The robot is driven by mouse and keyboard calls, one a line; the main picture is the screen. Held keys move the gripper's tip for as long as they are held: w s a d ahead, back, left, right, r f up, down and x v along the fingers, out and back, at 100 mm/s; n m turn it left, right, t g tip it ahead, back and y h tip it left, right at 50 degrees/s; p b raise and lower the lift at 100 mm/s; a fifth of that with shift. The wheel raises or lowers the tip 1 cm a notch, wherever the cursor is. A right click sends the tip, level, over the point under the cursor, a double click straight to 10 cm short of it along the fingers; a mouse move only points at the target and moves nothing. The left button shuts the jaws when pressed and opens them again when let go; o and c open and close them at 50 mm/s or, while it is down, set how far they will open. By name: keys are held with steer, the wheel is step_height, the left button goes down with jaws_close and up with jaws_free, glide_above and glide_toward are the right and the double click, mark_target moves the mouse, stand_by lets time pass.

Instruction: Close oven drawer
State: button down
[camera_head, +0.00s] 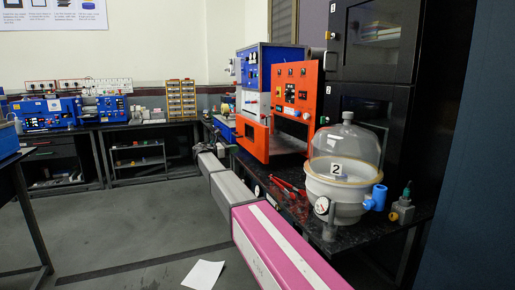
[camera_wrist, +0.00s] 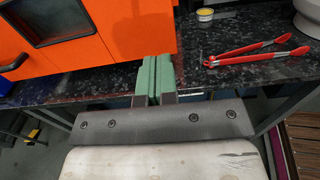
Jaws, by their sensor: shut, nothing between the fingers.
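The orange oven (camera_head: 297,90) stands on the black speckled counter. Its orange drawer front (camera_head: 254,138) juts out to the left of the oven body in the head view, so the drawer looks open. In the wrist view, an orange panel (camera_wrist: 120,25) with a dark window and a black handle fills the upper left. My gripper (camera_wrist: 158,58) has green fingers, pressed together and empty. Its tips are at the panel's lower right edge in the picture; I cannot tell whether they touch. In the head view the fingers are not clear at the end of my arm.
Red-handled tongs (camera_wrist: 258,50) and a small round yellow-rimmed container (camera_wrist: 205,15) lie on the counter (camera_wrist: 75,88). A glass-domed desiccator (camera_head: 345,160) stands to the right. A blue panelled unit (camera_head: 270,58) is behind the oven. The floor left of my arm is mostly clear.

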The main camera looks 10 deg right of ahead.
mark_target(263, 145)
steer(key=x, duration=1.3)
steer(key=shift+d+f, duration=0.1)
steer(key=shift+d, duration=0.2)
steer(key=shift+d, duration=0.1)
steer(key=x, duration=2.6)
steer(key=shift+d, duration=0.25)
steer(key=shift+w+d, duration=0.1)
